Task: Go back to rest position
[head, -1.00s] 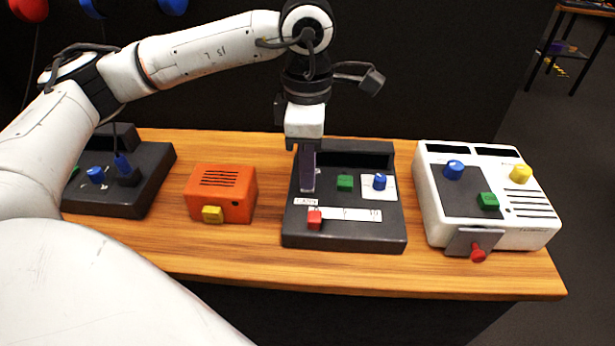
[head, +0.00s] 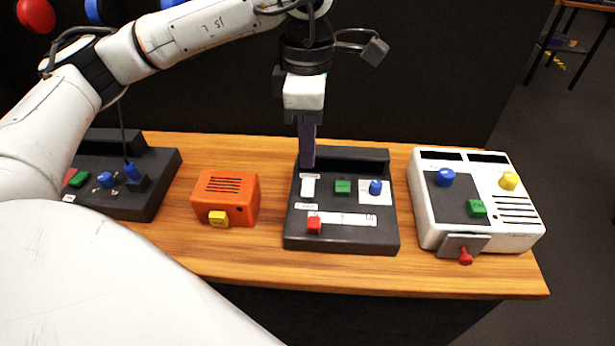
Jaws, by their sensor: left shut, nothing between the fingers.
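My left gripper (head: 307,165) points straight down over the back left part of the dark middle panel (head: 345,240). Its fingers are shut with nothing between them. The tips are just behind a white switch (head: 308,187) on the panel; I cannot tell the exact height, but they look clear of it. The panel also carries a green button (head: 343,187), a blue knob (head: 376,187) and a red slider knob (head: 314,225). My left arm reaches in from the left, bent high above the table. My right gripper is not in view.
The wooden table (head: 400,280) also holds an orange box (head: 226,196) with a yellow button, a white console (head: 430,215) at the right, and a dark panel (head: 130,205) with a blue plug at the left. The table front is clear.

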